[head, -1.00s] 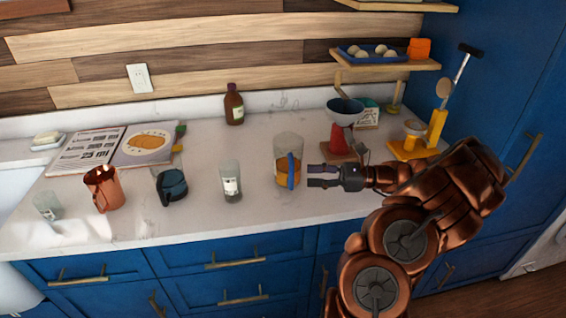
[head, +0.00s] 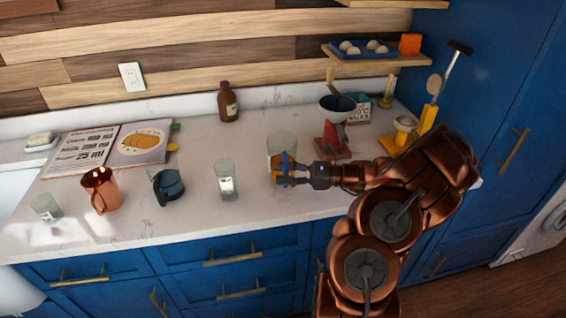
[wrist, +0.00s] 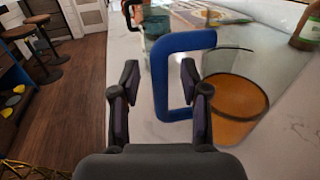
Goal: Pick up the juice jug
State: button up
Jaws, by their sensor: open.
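The juice jug is a clear jug (head: 282,145) with orange juice low inside and a blue handle on its right side. It stands upright on the white counter. In the wrist view the jug (wrist: 240,95) is at the right, and its blue handle (wrist: 160,75) stands between my fingers. My gripper (head: 290,171) is at the handle, coming from the right. In the wrist view my gripper (wrist: 158,92) is open, one finger on each side of the handle, with a gap at least on the left. The fingers hide part of the handle in the head view.
A brown bottle (head: 228,104) is behind. A red stand with a dark bowl (head: 336,105) is close at right. The counter front is clear.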

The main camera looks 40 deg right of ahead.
jog(key=shift+c, duration=0.3)
grip_shut()
dwell(0.5)
